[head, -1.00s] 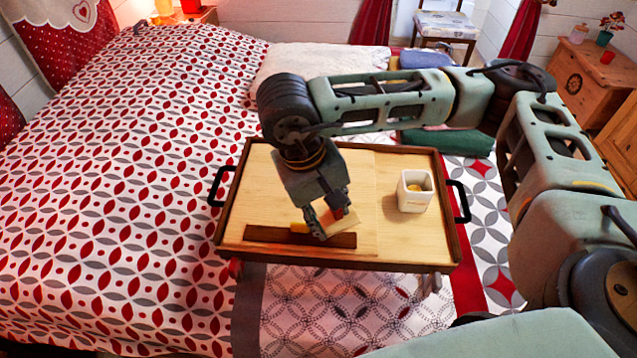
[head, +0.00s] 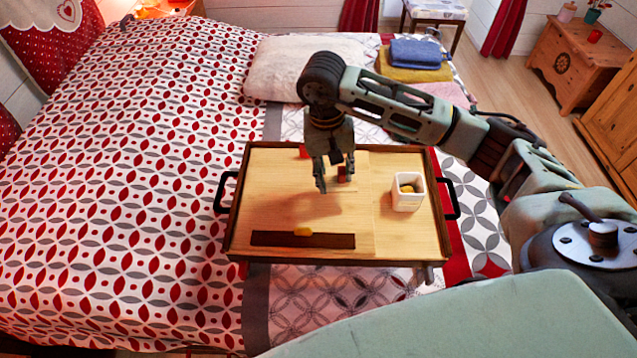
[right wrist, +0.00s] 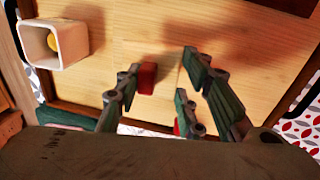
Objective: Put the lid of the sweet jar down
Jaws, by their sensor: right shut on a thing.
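The white square sweet jar (head: 408,200) stands open on the right of the wooden tray (head: 401,262), a yellow sweet inside it. In the right wrist view the jar (right wrist: 70,48) is at upper left. My right gripper (head: 332,187) is over the middle of the tray, left of the jar. In the right wrist view the lid blends with the pale tray board between the fingers (right wrist: 160,75). My left gripper is not in view.
A yellow piece (head: 303,231) sits on a dark strip (head: 270,238) at the front.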

